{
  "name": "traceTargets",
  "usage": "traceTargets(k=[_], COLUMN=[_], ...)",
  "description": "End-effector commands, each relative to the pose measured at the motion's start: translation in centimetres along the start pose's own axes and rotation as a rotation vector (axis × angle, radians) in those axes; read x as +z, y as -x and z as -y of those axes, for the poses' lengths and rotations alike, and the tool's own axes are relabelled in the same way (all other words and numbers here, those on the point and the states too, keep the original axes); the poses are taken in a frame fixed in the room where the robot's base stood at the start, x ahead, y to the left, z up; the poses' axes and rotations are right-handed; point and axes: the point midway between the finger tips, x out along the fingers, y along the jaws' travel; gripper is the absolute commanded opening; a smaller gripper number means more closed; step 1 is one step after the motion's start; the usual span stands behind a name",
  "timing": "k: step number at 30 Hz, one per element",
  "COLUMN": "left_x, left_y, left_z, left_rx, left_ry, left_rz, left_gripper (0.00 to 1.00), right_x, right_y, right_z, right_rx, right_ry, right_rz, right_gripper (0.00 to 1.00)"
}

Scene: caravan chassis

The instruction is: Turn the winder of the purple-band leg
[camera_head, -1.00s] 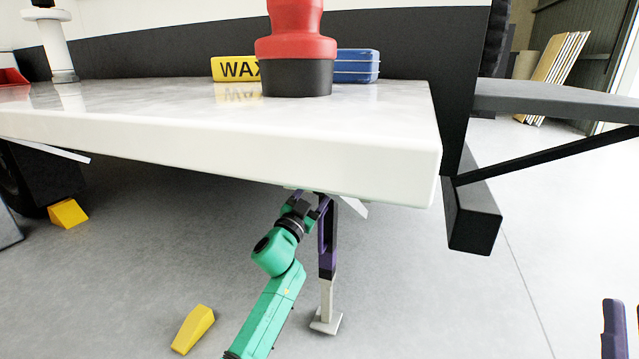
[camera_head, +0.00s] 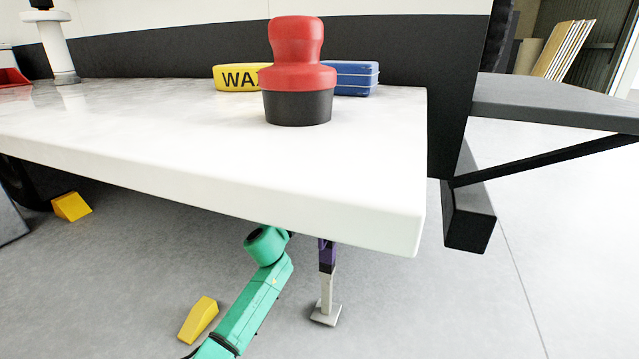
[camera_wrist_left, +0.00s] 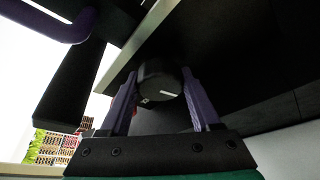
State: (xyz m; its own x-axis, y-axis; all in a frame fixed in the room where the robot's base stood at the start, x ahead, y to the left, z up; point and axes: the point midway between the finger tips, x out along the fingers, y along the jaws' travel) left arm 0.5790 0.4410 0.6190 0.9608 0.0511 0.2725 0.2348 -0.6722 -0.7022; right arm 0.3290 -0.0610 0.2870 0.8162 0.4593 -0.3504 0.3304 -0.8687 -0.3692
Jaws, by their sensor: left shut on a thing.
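The purple-band leg (camera_head: 327,258) stands upright on the floor under the white worktop, its upper part hidden by the worktop edge. My left arm reaches up beside it from the left, and its gripper is hidden behind the worktop in the head view. In the left wrist view the two purple fingers of my left gripper (camera_wrist_left: 160,103) are closed on the sides of a dark round knob (camera_wrist_left: 158,82) with small white marks, which appears to be the winder. My right gripper is in neither view.
The white worktop (camera_head: 200,150) overhangs my left arm. On it stand a red-and-black object (camera_head: 298,75), a yellow WAX block (camera_head: 236,78) and a blue block (camera_head: 357,78). Yellow wedges (camera_head: 198,320) (camera_head: 72,207) lie on the floor. A dark beam (camera_head: 469,215) is at right.

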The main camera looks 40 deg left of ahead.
Motion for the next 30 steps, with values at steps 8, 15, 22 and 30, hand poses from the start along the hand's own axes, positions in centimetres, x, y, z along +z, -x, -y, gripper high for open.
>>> traceTargets(k=[8, 15, 22, 30], left_x=[-0.1, -0.2, -0.1, 0.0], left_y=[0.0, -0.1, 0.0, 0.1], left_z=[0.1, 0.2, 0.1, -0.1], left_rx=[0.048, 0.129, 0.182, 0.215], left_ry=[-0.106, -0.295, -0.429, -0.507], left_rz=[0.002, 0.002, 0.001, 0.001], left_gripper=[0.08, 0.08, 0.08, 0.08], right_x=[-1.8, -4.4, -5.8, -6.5], right_y=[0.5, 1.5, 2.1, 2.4], right_z=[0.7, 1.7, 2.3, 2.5], right_rx=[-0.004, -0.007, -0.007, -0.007], right_ry=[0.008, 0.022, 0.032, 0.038], right_rz=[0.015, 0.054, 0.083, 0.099], right_gripper=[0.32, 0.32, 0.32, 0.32])
